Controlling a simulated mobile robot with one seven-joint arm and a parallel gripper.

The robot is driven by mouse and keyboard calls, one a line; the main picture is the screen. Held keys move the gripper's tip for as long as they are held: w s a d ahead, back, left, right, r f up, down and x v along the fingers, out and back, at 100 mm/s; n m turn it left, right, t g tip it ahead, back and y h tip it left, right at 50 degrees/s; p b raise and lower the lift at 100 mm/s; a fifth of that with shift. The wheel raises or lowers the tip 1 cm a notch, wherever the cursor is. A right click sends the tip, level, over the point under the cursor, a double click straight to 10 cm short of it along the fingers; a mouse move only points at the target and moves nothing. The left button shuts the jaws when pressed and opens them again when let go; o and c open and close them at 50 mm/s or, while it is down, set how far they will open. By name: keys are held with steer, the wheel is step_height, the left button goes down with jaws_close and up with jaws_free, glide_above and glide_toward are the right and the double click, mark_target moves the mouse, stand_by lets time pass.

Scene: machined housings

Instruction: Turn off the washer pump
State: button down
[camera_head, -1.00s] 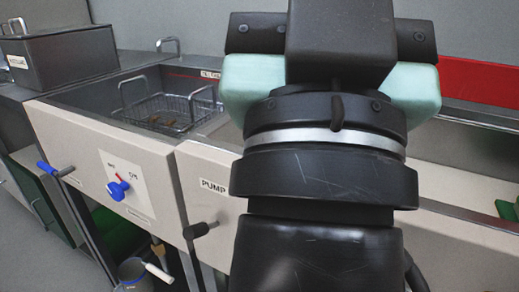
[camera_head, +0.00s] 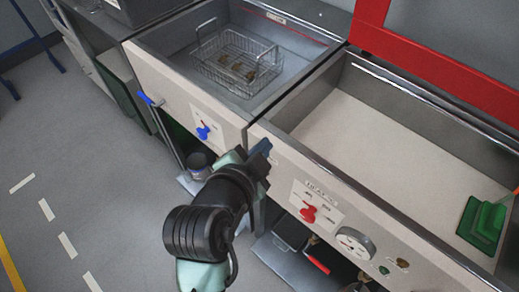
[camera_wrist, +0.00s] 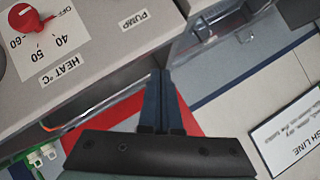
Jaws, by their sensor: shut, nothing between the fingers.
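The PUMP label (camera_wrist: 134,20) shows upside down on the light panel in the wrist view. In the head view my arm hides that label and the black-handled pump lever; no lever shows clearly in the wrist view either. My gripper (camera_head: 262,149) is at the front panel near the corner between the two basins. In the wrist view its dark blue fingers (camera_wrist: 161,80) are together with nothing between them, below the PUMP label in the picture. I cannot tell whether they touch anything.
A red heat knob (camera_head: 309,213) is right of my gripper. A blue knob (camera_head: 203,132) and a blue-handled lever (camera_head: 150,99) are on the left panel. The left basin holds a wire basket (camera_head: 238,65); a green block (camera_head: 483,226) is at the right basin. Floor (camera_head: 90,190) is clear at left.

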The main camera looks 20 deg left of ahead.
steer(key=s+d+f+m+g+h+p, duration=0.1)
steer(key=s+f+g+p, duration=0.1)
steer(key=s+p, duration=0.3)
steer(key=shift+s+f+m+g, duration=0.2)
steer(key=shift+s+m+g, duration=0.25)
steer(key=shift+s, duration=0.55)
steer(key=x, duration=1)
steer(key=shift+d, duration=0.2)
steer(key=shift+s+a+f+p, duration=0.2)
steer(key=shift+a+f, duration=0.5)
steer(key=shift+s+a+f+p, duration=0.2)
steer(key=shift+a+f, duration=0.5)
steer(key=shift+f, duration=0.1)
